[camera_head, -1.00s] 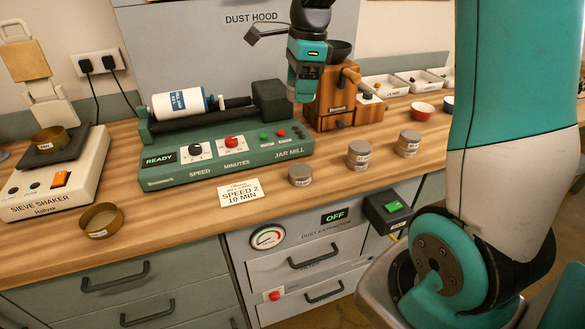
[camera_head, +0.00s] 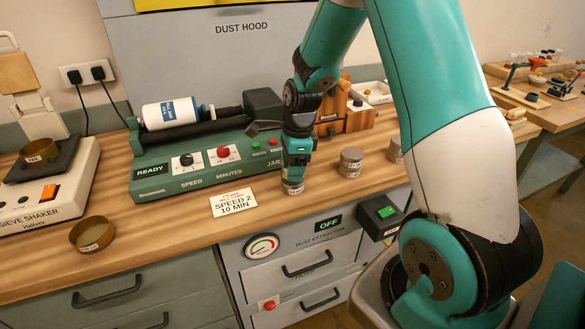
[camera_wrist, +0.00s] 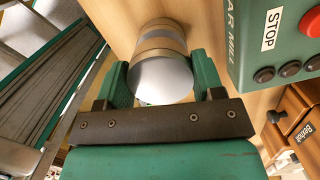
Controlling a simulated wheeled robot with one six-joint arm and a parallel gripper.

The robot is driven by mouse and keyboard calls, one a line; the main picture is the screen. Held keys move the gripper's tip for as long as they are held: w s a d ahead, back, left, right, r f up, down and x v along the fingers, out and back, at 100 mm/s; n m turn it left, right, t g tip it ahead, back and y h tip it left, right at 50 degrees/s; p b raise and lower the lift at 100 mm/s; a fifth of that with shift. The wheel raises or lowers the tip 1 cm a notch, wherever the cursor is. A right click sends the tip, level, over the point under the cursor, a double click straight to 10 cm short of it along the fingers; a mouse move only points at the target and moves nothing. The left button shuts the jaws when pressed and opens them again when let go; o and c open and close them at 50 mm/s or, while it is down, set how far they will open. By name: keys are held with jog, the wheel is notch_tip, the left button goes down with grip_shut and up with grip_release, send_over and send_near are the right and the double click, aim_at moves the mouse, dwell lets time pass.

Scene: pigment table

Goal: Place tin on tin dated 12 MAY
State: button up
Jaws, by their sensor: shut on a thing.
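My gripper (camera_head: 294,178) points down over the bench in front of the jar mill. It is shut on a small grey tin (camera_head: 292,187), gripped from above. In the wrist view this tin (camera_wrist: 161,72) sits between the two green fingers, with its silver lid facing the camera. I cannot tell whether it still touches the bench. A taller grey tin or stack (camera_head: 350,161) stands to its right. Another (camera_head: 395,150) stands farther right, partly hidden by my arm. Date labels are not readable.
The jar mill (camera_head: 215,155) is close behind my gripper. A card reading SPEED 2, 10 MIN (camera_head: 235,203) lies to its left. A brass sieve (camera_head: 92,234) and the sieve shaker (camera_head: 45,195) are at the left. A wooden box stands behind the tins. The bench's front edge is near.

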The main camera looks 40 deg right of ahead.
jog(key=shift+f, duration=0.75)
jog(key=o, duration=0.9)
jog(key=shift+f, duration=0.1)
jog(key=shift+o, duration=0.2)
